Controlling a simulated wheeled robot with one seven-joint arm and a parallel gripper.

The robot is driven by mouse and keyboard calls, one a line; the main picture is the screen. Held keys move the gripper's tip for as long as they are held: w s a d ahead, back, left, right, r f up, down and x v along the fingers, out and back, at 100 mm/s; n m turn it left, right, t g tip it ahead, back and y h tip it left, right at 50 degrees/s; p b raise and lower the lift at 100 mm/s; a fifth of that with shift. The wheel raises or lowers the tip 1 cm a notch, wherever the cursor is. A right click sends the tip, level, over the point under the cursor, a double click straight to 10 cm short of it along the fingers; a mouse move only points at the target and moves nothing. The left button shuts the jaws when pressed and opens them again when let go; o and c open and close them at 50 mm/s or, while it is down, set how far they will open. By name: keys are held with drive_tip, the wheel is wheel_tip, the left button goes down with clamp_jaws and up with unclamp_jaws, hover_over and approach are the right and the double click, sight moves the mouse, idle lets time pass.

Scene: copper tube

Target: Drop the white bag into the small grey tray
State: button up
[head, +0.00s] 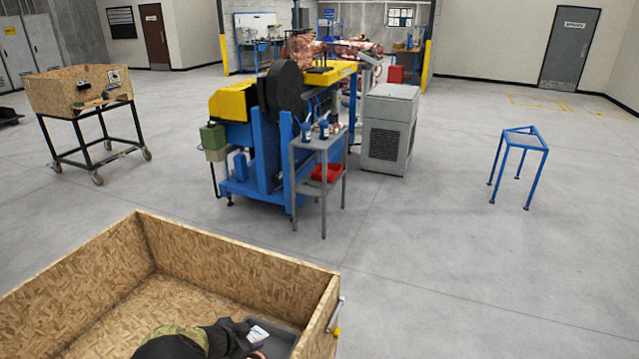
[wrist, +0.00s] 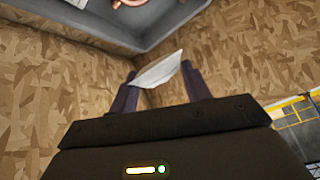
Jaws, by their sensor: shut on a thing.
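My gripper (wrist: 160,84) is shut on the white bag (wrist: 158,70), which sticks out between the two dark fingers. In the head view the white bag (head: 258,333) shows at the end of my arm, low in the wooden crate. The small grey tray (head: 284,342) is at the crate's right corner, partly hidden by my gripper and cut by the frame. In the wrist view the grey tray (wrist: 130,40) is at the top, with the bag just short of its near wall in the picture. The height of the bag over the tray is hard to tell.
The tray holds a copper-coloured piece (wrist: 128,3) and something pale, both cut off. The wooden crate (head: 240,262) has raised walls around my gripper. A blue and yellow machine (head: 265,150) and a grey side table (head: 322,145) stand beyond it.

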drive_tip(key=shift+w+f+b, duration=0.1)
drive_tip(key=shift+f+b, duration=0.6)
drive_tip(key=shift+f, duration=0.7)
drive_tip(key=shift+f+b, duration=1.8)
drive_tip(key=shift+f, duration=1.2)
drive_tip(key=o, duration=1.1)
drive_tip(key=b+v, duration=0.2)
drive_tip(key=v, duration=1.5)
drive_tip(key=shift+r, duration=0.15)
drive_tip(key=shift+s+a, duration=0.1)
drive_tip(key=shift+s, duration=0.15)
